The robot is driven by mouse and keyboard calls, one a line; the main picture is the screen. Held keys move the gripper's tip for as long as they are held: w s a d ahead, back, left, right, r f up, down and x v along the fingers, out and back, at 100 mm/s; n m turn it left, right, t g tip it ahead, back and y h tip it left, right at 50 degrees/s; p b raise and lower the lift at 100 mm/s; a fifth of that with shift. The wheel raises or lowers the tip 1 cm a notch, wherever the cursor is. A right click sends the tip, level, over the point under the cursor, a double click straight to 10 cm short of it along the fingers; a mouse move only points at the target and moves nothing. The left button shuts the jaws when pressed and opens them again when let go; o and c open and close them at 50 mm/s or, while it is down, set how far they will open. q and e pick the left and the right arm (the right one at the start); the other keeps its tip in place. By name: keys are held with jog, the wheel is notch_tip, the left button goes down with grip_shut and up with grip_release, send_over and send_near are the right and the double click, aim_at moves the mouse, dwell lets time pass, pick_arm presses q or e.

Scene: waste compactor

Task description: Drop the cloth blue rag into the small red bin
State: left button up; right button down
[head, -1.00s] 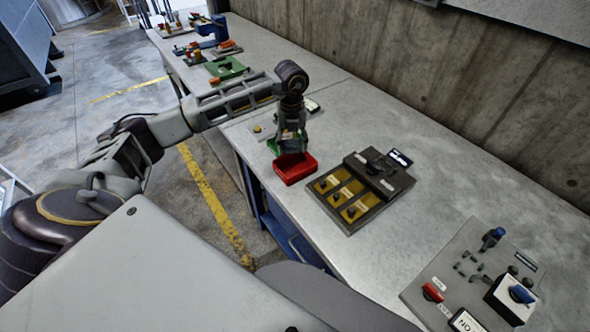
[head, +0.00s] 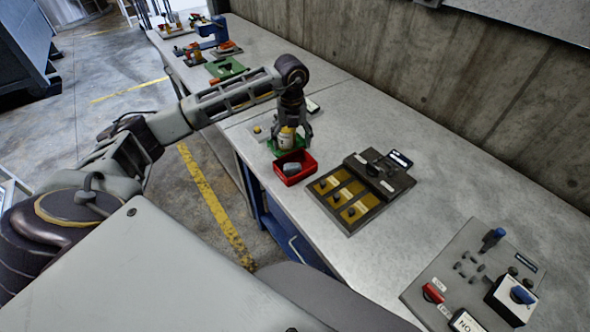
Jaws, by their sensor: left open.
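The small red bin (head: 297,179) stands on the bench near its front edge. A grey-blue crumpled piece, which looks like the rag (head: 291,168), lies inside the bin. My left gripper (head: 292,143) is open above the bin's back side, pointing down, with its fingers spread and apart from the rag. A pale bottle-like thing with a yellow part (head: 286,138) shows between or behind the fingers; I cannot tell which. My right gripper is not in view.
A green tray (head: 274,148) sits just behind the red bin. A dark panel with yellow compartments (head: 350,200) is to its right, and a grey switch panel (head: 470,275) is at lower right. Bare bench lies between the panels and the concrete wall.

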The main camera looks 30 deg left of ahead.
pick_arm(q)
notch_tip(320, 180, up, 10)
jog(key=shift+r, duration=0.2)
dwell(0.3)
jog(key=shift+f, duration=0.1)
dwell(0.8)
